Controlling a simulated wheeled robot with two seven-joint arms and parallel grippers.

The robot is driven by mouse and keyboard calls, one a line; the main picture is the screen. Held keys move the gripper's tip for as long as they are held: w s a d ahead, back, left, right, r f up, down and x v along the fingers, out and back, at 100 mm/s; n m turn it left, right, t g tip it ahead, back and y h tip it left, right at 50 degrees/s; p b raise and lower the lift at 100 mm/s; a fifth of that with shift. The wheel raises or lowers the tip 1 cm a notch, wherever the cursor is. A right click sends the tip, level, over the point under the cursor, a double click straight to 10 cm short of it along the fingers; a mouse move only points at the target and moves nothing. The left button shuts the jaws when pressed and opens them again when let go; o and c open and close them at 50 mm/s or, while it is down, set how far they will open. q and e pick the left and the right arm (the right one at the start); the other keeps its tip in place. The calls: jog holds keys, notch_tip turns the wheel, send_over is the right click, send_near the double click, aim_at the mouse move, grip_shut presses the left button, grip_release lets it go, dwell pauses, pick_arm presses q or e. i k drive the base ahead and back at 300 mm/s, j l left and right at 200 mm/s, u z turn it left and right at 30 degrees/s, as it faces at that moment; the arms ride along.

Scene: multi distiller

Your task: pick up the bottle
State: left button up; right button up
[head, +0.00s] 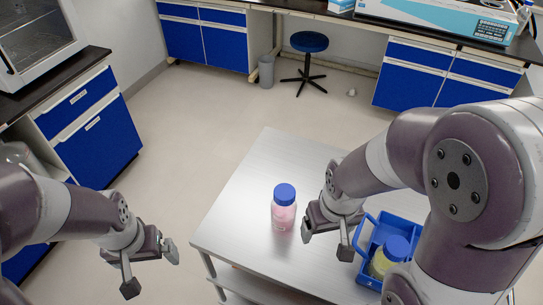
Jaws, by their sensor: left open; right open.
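A bottle (283,212) with pink contents and a blue cap stands upright on the silver table (240,195). A second bottle (382,262), with yellowish contents and a blue cap, is in the blue carrier (371,240) at the table's right and is partly hidden by my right arm. My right gripper (325,240) is open, just right of the pink bottle and apart from it, near the carrier's left side. My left gripper (151,272) is open and empty, left of the table and well away from both bottles.
The table's left and far parts are clear. Blue cabinets (99,142) stand at the left, with more along the back wall. A stool (308,58) and a grey bin (266,73) stand on the floor at the back.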

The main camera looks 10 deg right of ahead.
aim_at(283, 219)
jog(key=k+z, duration=0.1)
jog(key=k, duration=0.6)
jog(key=z, duration=0.45)
jog(key=j+z, duration=0.1)
jog(key=z, duration=0.4)
jog(key=i+j+z, duration=0.1)
jog(key=z, duration=0.85)
jog(key=j+z, duration=0.1)
jog(key=z, duration=0.85)
jog(key=k+j+z, duration=0.1)
jog(key=k+j, duration=0.2)
jog(key=j, duration=0.2)
jog(key=k+j+z, duration=0.1)
jog(key=k+j, duration=0.15)
jog(key=j, duration=0.25)
jog(key=k+j, duration=0.35)
jog(key=j, duration=0.15)
jog(key=z, duration=0.05)
